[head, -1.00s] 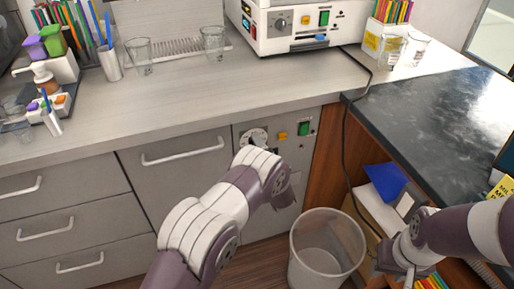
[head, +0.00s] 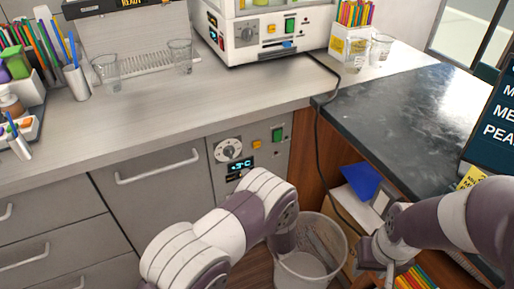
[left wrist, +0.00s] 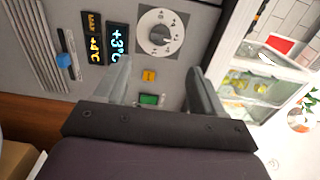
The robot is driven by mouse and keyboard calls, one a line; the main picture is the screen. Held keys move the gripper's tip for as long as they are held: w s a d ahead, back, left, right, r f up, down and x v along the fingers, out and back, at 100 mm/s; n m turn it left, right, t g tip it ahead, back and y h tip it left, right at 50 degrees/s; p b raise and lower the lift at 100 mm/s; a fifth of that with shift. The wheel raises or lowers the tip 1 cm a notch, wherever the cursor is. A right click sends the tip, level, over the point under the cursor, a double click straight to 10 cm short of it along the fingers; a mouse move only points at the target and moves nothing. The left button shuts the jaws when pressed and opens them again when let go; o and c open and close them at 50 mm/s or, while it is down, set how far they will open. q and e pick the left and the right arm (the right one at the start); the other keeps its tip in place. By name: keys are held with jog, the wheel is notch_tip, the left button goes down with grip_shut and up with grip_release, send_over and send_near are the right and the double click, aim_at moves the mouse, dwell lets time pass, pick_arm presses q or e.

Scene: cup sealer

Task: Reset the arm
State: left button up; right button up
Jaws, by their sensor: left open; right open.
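My left arm comes in from the bottom in the head view, and its gripper (head: 284,240) is partly hidden behind the wrist, over the bin. In the left wrist view, the left gripper (left wrist: 160,78) is open with nothing between its fingers. It faces a grey control panel (left wrist: 188,62) with a dial (left wrist: 160,33), lit displays (left wrist: 117,45), a yellow button (left wrist: 149,76) and a green switch (left wrist: 150,100). My right gripper (head: 380,266) is open, low at the right, near the shelf under the dark counter; its fingertips are hard to make out.
A clear bin (head: 307,262) stands on the floor beside the left gripper. The grey counter (head: 140,115) carries two glasses and a white machine (head: 265,40). A dark counter (head: 410,110) and a hanging cable (head: 318,150) are at the right.

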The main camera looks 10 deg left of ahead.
pick_arm(q)
jog(key=s+d+f+n+g+h, duration=0.2)
jog(key=d+f+n+g+h, duration=0.15)
jog(key=f+h, duration=0.4)
jog(key=s+d+r+n+g+h+p, duration=0.3)
jog(key=s+r+n+g+p, duration=0.15)
jog(key=s+g, duration=0.35)
jog(key=s+a+r+n+p, duration=0.1)
jog(key=s+a+r+p, duration=0.1)
jog(key=s+a+r, duration=0.2)
jog(key=s+a+r+n+g+p, duration=0.1)
jog(key=s+a+r, duration=0.4)
jog(key=r, duration=0.5)
jog(key=s+a+r+n+g+p, duration=0.1)
jog(key=s+a+r+p, duration=0.2)
jog(key=r, duration=0.4)
jog(key=shift+s+a+r+p, duration=0.4)
jog(key=shift+s+a, duration=0.25)
jog(key=shift+s, duration=0.55)
jog(key=shift+y, duration=0.25)
